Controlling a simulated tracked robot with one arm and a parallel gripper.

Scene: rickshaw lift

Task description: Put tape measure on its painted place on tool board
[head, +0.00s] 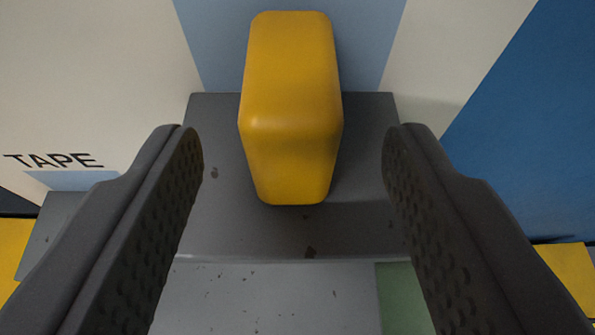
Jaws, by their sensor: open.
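The tape measure (291,105) is a yellow rounded block, upright on a dark grey ledge (225,215) in the upper middle of the head view. Behind it is a light blue painted patch (220,45) on the cream board (90,70). The word TAPE stands on the board to the left. My gripper (292,160) is open, one dark finger on each side of the tape measure, with a clear gap to it on both sides. Whether the tape measure touches the board behind it is hard to tell.
A blue surface (540,130) stands at the right. Yellow areas show at the lower left and lower right edges. Below the ledge is a speckled grey surface (270,300) with a green patch (402,298). The ledge is bare on both sides of the tape measure.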

